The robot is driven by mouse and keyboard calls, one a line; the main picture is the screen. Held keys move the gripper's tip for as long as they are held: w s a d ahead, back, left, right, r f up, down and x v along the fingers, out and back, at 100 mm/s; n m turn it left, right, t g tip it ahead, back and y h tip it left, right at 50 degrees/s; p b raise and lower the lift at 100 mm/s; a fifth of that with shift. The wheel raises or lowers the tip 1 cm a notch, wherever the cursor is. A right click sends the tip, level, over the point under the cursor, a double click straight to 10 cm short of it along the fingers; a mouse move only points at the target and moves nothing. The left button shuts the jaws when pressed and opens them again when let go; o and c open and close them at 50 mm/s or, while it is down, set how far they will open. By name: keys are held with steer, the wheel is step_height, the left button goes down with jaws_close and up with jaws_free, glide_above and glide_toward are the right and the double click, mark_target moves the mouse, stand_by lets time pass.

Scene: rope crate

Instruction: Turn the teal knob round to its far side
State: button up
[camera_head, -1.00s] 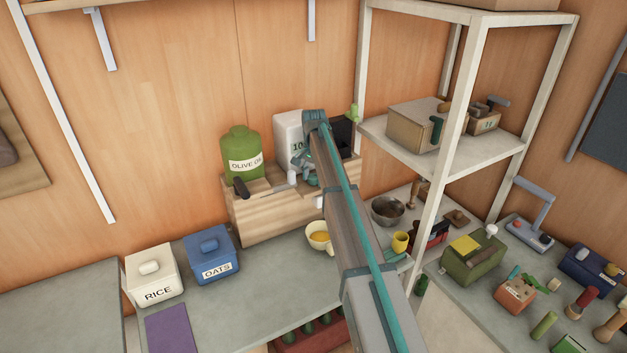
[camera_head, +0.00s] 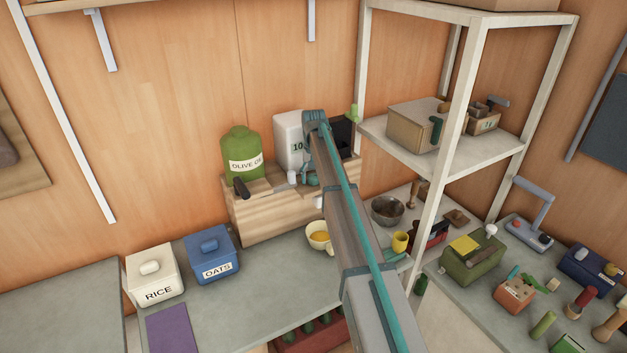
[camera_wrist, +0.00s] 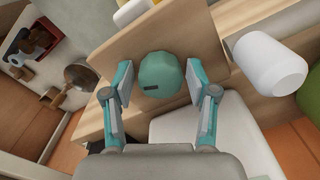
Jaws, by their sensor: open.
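The teal knob (camera_wrist: 161,75) is round, with a short dark mark on its face toward the lower left in the wrist view. It sits on a pale wooden panel (camera_wrist: 212,62). My gripper (camera_wrist: 160,82) is open, with one finger on each side of the knob. A gap seems to show on the left, and the right finger is close to the knob; I cannot tell whether it touches. In the head view my gripper (camera_head: 308,172) is small and partly hidden by my arm, at the wooden box (camera_head: 270,222) on the counter.
A white canister (camera_head: 288,140) and the green olive oil jar (camera_head: 240,155) stand close by the gripper. A white rounded thing (camera_wrist: 270,62) is right of the knob in the wrist view. A yellow-filled cup (camera_head: 319,237) and metal bowl (camera_head: 388,210) stand nearby. The shelf post (camera_head: 445,150) rises at right.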

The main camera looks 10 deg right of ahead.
steer(key=n, duration=0.4)
steer(key=shift+n, duration=0.3)
steer(key=shift+n, duration=0.4)
steer(key=n, duration=0.5)
steer(key=shift+r+p, duration=0.1)
steer(key=shift+p, duration=0.2)
